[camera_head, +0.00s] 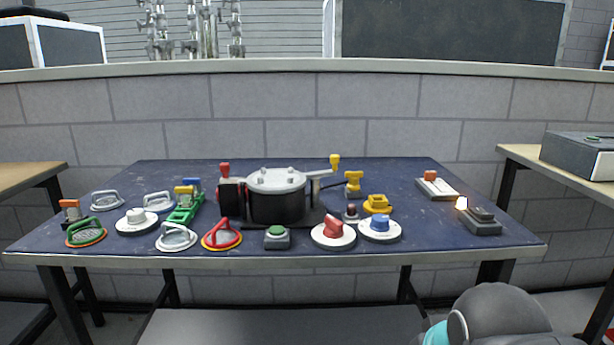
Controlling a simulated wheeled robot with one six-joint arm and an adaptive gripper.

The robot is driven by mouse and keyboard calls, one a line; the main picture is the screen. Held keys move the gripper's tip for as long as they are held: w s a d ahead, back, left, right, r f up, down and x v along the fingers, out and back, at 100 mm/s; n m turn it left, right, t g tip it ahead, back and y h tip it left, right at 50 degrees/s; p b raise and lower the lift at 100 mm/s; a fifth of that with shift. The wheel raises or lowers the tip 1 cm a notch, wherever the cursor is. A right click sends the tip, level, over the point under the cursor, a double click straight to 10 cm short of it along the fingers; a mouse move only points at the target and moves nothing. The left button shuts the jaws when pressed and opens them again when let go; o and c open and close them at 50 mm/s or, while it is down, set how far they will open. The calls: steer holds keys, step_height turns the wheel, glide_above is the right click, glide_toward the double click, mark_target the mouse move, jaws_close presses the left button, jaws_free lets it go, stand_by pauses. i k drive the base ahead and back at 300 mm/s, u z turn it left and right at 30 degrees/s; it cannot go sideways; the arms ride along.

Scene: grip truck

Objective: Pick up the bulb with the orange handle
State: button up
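Several small fixtures stand on the dark blue table (330,182). A small lit bulb (461,203) sits at the left end of a dark grey block (482,222) on the right; I see no orange handle on it. An orange-topped piece (430,175) stands on a pale, dark-edged base (439,190) behind it. Another orange-topped piece (69,204) stands at the far left, behind a green handle on an orange-rimmed disc (86,234). Which one is the task's bulb I cannot tell. My gripper is not in view; only a grey rounded part of my arm shows at the lower right.
A black pot-like device (275,205) with red and yellow handles stands mid-table. White discs with a red knob (333,230) and a blue knob (379,226) stand in front. A yellow piece (377,204) is behind them.

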mark_target(72, 213)
steer(key=u, duration=1.65)
